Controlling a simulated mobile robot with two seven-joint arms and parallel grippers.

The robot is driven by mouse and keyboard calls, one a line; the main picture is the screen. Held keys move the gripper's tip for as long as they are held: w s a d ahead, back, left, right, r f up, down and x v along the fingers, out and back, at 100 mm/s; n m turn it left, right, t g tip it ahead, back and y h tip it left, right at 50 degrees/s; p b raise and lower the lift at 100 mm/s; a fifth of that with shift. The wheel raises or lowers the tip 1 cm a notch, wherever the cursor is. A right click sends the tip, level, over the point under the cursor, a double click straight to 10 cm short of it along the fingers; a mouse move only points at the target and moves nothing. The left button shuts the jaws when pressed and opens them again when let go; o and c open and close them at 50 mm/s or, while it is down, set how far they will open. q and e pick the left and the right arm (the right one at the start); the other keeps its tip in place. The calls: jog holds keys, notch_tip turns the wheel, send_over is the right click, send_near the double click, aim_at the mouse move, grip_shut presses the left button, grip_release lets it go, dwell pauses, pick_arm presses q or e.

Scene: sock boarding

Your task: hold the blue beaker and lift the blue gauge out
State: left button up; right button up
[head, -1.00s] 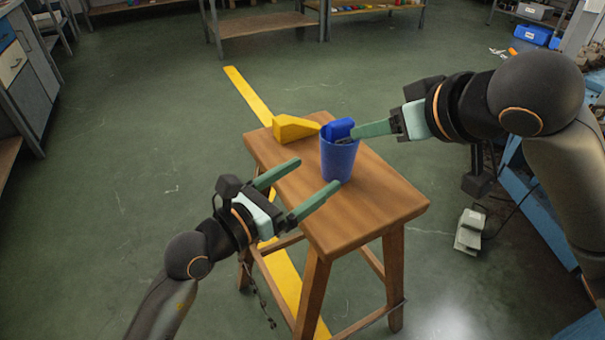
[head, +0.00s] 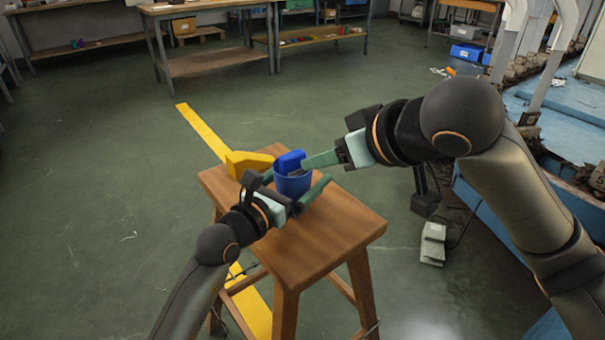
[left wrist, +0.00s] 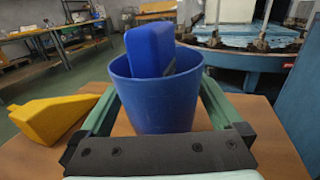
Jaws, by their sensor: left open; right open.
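The blue beaker (head: 292,185) stands upright on the wooden stool, and it fills the middle of the left wrist view (left wrist: 155,105). The blue gauge (head: 290,160) sits in it with its top above the rim, leaning in the left wrist view (left wrist: 150,50). My left gripper (head: 298,178) is open, with one finger on each side of the beaker; I cannot tell whether they touch it. My right gripper (head: 301,167) is open, its fingertips at the gauge's right side by the rim. Contact there is unclear. The gauge's lower part is hidden inside the beaker.
The stool top (head: 335,230) is bare towards the front right. A yellow wedge-shaped block (head: 247,163) lies at its back left, close to the beaker, and also shows in the left wrist view (left wrist: 50,115). Benches stand far behind.

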pick_arm(q)
jog(key=shift+w+d, duration=0.2)
jog(key=shift+w, duration=0.05)
jog(key=shift+c, duration=0.4)
jog(key=c, duration=1.1)
jog(key=shift+o, duration=0.2)
